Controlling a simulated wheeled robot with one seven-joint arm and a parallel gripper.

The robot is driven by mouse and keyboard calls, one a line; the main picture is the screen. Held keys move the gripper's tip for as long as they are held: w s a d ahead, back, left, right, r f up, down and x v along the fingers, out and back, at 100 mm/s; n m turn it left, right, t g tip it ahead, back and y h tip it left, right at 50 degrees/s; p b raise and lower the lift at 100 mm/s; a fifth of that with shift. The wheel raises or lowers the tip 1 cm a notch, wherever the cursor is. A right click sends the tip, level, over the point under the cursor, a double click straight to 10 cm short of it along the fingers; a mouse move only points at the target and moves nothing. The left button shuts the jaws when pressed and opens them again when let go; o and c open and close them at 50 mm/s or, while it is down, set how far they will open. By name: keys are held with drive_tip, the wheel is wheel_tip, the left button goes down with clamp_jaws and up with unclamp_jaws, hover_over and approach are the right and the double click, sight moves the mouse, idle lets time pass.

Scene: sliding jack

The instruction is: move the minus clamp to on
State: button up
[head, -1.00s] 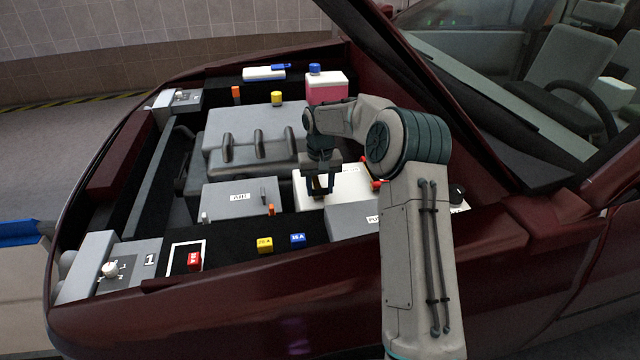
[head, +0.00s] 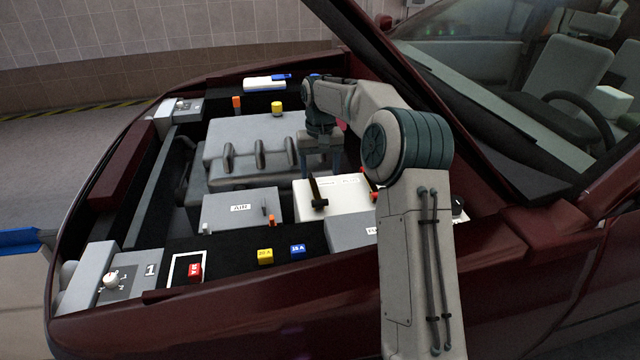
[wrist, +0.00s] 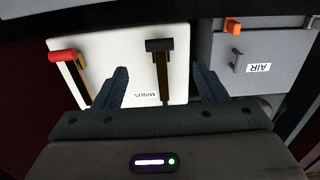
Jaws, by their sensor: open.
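The minus clamp (head: 319,202) is a black-handled lever on the white battery box (head: 345,190). In the wrist view the clamp (wrist: 160,46) has a dark bar running from its handle towards my gripper, beside a "MINUS" label (wrist: 146,96). My gripper (head: 320,168) is open and empty, behind the clamp in the head view. In the wrist view its fingers (wrist: 161,78) stand wide apart, one on each side of the clamp's bar, with gaps showing. The red-handled clamp (wrist: 63,56) is at the left of the same box, mostly hidden by my arm in the head view.
The grey AIR box (head: 240,210) with an orange-tipped lever (head: 271,220) stands left of the battery. A grey engine cover (head: 250,135) lies behind. Yellow (head: 265,256) and blue (head: 298,251) fuses sit in front. The car's fender (head: 330,280) edges the bay.

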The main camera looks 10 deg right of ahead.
drive_tip(key=shift+r, duration=1.8)
drive_tip(key=shift+s, duration=0.1)
drive_tip(key=s+a+r+t+h+p, duration=0.1)
drive_tip(key=s+r+p, duration=0.1)
drive_tip(key=s+r, duration=0.5)
drive_tip(key=s+r+p, duration=0.3)
drive_tip(key=s, duration=0.8)
drive_tip(key=s+d+f+t+y+p, duration=0.1)
drive_tip(key=s+f+p, duration=0.1)
drive_tip(key=s, duration=1.7)
drive_tip(key=shift+s+f+t+p, duration=0.3)
drive_tip(key=shift+f+t+p, duration=0.1)
drive_tip(key=shift+p, duration=0.15)
drive_tip(key=shift+s+d+r, duration=0.1)
